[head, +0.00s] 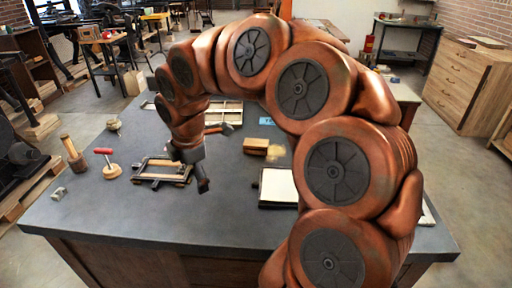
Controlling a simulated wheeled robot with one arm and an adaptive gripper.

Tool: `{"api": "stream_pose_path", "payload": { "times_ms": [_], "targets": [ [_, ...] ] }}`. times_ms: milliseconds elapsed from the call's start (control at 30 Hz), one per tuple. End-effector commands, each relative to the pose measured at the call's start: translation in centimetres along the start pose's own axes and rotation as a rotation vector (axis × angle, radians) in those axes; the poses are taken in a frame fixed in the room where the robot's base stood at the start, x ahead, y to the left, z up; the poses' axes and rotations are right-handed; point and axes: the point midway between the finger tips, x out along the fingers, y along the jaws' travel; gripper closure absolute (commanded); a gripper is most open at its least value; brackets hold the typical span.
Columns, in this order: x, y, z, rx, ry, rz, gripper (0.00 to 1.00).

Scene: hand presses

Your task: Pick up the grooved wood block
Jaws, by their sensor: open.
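A light wood block (256,146), which looks like the grooved one, lies near the middle of the dark grey table (120,220). Its groove is too small to make out. My gripper (203,186) points down over the table, left of and nearer than the block, beside a wooden frame. It is open, with nothing seen in it, and apart from the block. My copper-coloured arm arches over the right half of the table and hides part of it.
The wooden frame (160,173) lies left of my gripper. A white pad (278,188) lies right of the gripper. A tan rounded piece (273,153) is beside the block.

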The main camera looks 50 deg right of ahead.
Motion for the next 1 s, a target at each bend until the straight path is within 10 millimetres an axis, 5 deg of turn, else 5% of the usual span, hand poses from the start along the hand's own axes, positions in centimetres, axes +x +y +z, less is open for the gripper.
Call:
{"api": "stream_pose_path", "payload": {
  "times_ms": [200, 433, 700, 1000],
  "targets": [
    [1.4, 6.4, 5.7, -0.272, -0.036, 0.066, 0.00],
    [3.8, 11.1, 14.0, -0.537, -0.122, 0.089, 0.00],
    [6.6, 12.9, 23.6, -0.770, -0.230, 0.045, 0.00],
    [8.3, 12.8, 27.4, -0.853, -0.266, 0.007, 0.00]
  ]
}}
